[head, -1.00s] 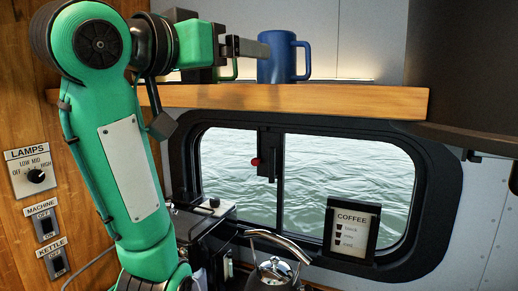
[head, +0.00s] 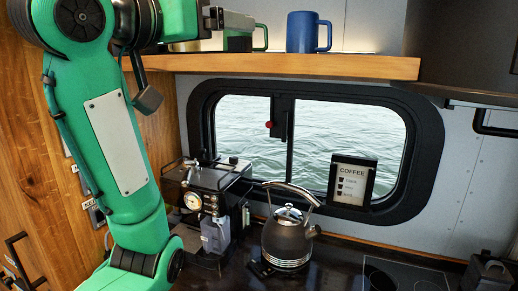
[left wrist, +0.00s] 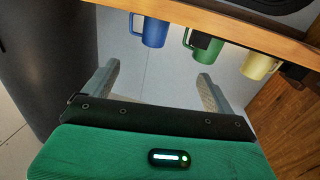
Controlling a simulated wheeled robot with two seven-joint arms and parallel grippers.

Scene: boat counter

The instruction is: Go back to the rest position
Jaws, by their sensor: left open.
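My left gripper (head: 236,20) is raised at the top left of the head view, in front of the wooden shelf (head: 350,66). In the left wrist view, its two fingers (left wrist: 155,88) are spread with nothing between them. A blue mug (head: 307,32) stands on the shelf right of the gripper. A green mug (head: 238,43) is partly hidden behind the gripper. The left wrist view shows the blue mug (left wrist: 150,30), the green mug (left wrist: 207,46) and a yellow mug (left wrist: 258,65), apart from the fingers. My right gripper is not in view.
Below the shelf, a coffee machine (head: 205,190) and a dark kettle (head: 287,240) stand on the counter near the window. A coffee sign (head: 352,180) stands by the window, and a hob (head: 405,276) lies at the right. A wooden wall (head: 160,115) is close on the left.

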